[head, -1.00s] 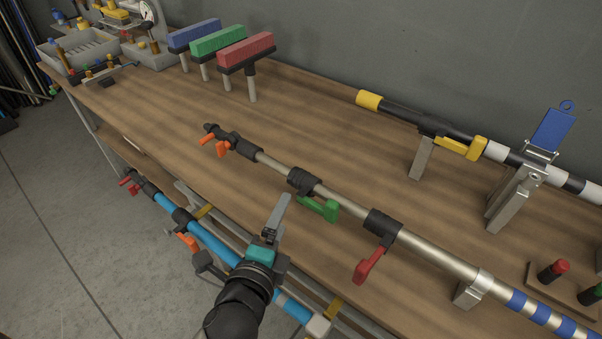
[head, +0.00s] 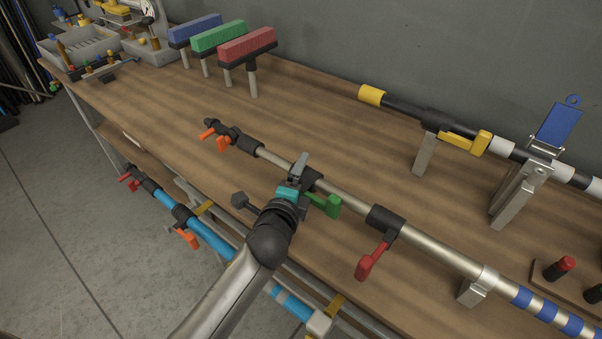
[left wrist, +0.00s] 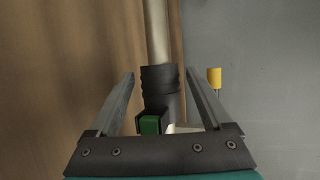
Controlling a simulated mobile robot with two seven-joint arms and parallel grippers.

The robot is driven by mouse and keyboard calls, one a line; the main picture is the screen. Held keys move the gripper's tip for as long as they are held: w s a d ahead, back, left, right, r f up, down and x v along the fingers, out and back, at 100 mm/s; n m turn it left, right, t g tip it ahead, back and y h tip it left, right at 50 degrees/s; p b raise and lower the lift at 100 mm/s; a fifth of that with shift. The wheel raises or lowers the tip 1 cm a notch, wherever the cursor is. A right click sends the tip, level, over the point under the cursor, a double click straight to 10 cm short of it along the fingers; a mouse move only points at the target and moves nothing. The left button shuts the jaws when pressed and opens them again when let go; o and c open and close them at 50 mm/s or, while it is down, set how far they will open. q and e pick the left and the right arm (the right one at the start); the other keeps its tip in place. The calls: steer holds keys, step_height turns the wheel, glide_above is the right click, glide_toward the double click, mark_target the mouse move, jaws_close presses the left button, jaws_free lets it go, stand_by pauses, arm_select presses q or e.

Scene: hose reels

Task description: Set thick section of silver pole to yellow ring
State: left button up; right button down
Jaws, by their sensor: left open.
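The silver telescopic pole (head: 448,252) lies across the bench, with blue bands at its right end and thinner sections toward the left. It carries black clamps with an orange lever (head: 222,143), a green lever (head: 327,206) and a red lever (head: 371,262). My left gripper (head: 301,174) is at the black clamp with the green lever. In the left wrist view its two open fingers (left wrist: 160,100) stand on either side of that clamp (left wrist: 160,79), with the green lever (left wrist: 150,125) below. No yellow ring on the silver pole is clear to me. My right gripper is not in view.
A black-and-white pole with a yellow lever (head: 466,141) rests on stands behind. A blue pole (head: 210,236) lies lower, along the bench front. Blue, green and red brushes (head: 247,45) stand at the back. The bench (head: 290,115) is clear between.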

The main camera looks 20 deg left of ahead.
arm_select(q)
steer(key=shift+x, duration=0.75)
jaws_close()
stand_by(0.6)
